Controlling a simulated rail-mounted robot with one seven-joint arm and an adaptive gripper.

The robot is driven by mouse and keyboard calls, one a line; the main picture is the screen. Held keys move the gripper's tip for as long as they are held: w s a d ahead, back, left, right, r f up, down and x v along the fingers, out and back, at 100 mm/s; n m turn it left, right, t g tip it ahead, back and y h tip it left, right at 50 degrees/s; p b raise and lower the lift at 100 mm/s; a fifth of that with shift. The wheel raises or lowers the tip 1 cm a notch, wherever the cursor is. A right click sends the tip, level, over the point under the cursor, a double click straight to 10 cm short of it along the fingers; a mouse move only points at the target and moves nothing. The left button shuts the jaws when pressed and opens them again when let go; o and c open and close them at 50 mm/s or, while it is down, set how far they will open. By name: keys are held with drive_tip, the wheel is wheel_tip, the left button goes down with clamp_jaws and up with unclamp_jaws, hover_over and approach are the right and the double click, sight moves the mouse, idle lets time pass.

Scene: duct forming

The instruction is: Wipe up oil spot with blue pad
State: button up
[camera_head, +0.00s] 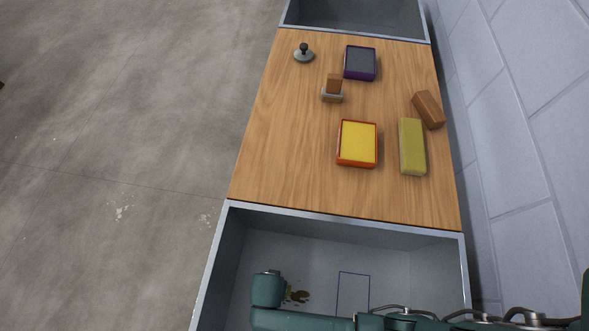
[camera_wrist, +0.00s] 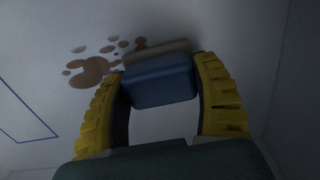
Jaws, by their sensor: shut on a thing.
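The brown oil spot (camera_head: 300,297) is on the floor of the near grey bin. In the wrist view the oil spot (camera_wrist: 92,71) is a cluster of brown blotches just left of and beyond my fingertips. My gripper (camera_wrist: 158,72) has yellow ribbed fingers shut on a blue pad (camera_wrist: 160,88) with a tan strip along its far side. The pad is beside the spot and may overlap its right edge; I cannot tell whether it touches the surface. In the head view my arm hides the pad and most of my gripper.
A blue outlined rectangle (camera_head: 353,292) is marked right of the spot. Bin walls (camera_head: 208,270) enclose the area. On the wooden top (camera_head: 285,150) are a yellow-red tray (camera_head: 357,143), an olive block (camera_head: 412,147), a brown block (camera_head: 429,110), a purple box (camera_head: 359,63) and smaller tools.

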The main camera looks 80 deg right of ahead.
sight(309, 295)
drive_tip(key=shift+s+p, duration=0.7)
drive_tip(key=shift+s, duration=4.9)
drive_tip(key=shift+f+b, duration=0.2)
drive_tip(key=shift+b, duration=0.5)
drive_tip(key=w, duration=0.2)
drive_tip(key=shift+w+a+r, duration=0.15)
drive_tip(key=shift+w+a, duration=0.05)
drive_tip(key=shift+w, duration=0.2)
drive_tip(key=shift+w+b, duration=0.45)
drive_tip(key=shift+w, duration=3.55)
drive_tip(key=shift+w+r, duration=0.15)
drive_tip(key=shift+w, duration=0.15)
drive_tip(key=shift+s+p, duration=0.15)
drive_tip(key=shift+p, duration=0.55)
drive_tip(key=shift+s+p, duration=3.15)
drive_tip(key=shift+s, duration=2.3)
wheel_tip(309, 295, up, 2)
drive_tip(key=shift+r+p, duration=0.1)
drive_tip(key=shift+p, duration=0.7)
wheel_tip(309, 295, up, 6)
drive_tip(key=p, duration=0.6)
drive_tip(key=shift+f, duration=0.2)
